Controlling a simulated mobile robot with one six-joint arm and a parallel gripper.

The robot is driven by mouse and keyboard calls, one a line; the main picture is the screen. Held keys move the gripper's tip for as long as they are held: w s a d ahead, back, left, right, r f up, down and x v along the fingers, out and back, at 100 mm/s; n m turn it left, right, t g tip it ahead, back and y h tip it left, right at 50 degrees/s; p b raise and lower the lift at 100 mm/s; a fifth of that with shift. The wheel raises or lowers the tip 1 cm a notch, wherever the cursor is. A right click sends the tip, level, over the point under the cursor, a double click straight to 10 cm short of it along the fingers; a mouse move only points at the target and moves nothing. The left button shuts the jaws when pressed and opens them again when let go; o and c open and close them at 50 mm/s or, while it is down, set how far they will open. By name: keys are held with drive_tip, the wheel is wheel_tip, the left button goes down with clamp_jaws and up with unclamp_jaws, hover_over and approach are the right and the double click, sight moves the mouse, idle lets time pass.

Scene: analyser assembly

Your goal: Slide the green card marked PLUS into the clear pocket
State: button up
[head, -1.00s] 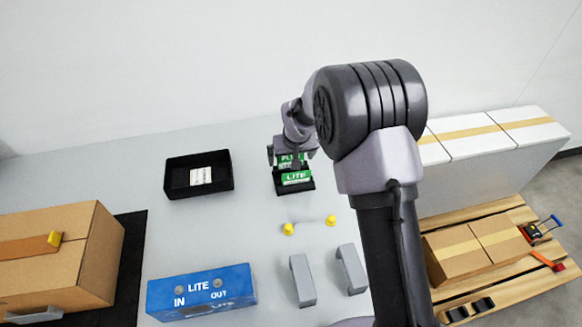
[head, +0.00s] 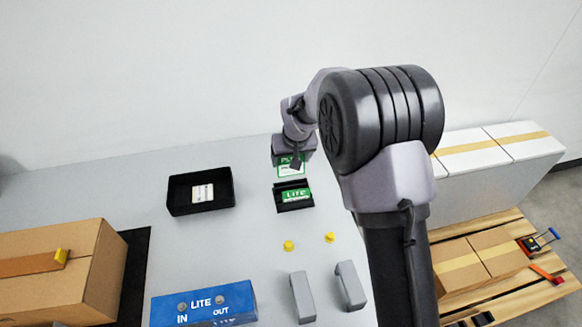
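The green card marked PLUS (head: 291,170) hangs upright under my gripper (head: 294,163), just behind and above a small black holder (head: 295,208). Its white lower part with a green border shows, and my gripper covers part of its top. My gripper looks shut on the card's upper edge, with one dark finger in front of it. A green card marked LITE (head: 296,195) sits in the black holder. I cannot make out the clear pocket in the head view.
A black tray (head: 178,207) with a white labelled item stands left of the holder. Two yellow knobs (head: 289,246) and two grey handles (head: 302,297) lie nearer. A blue LITE box (head: 204,304) and a cardboard box (head: 50,281) are front left. Clear table lies between.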

wheel_tip(320, 180, up, 3)
drive_tip(key=shift+d+r+p, duration=0.1)
drive_tip(key=shift+p, duration=0.2)
drive_tip(key=s+d+r+m+h, duration=0.1)
drive_tip(key=s+d+r+m, duration=0.1)
drive_tip(key=s+d, duration=1)
drive_tip(key=s, duration=0.4)
drive_tip(key=shift+d, duration=0.25)
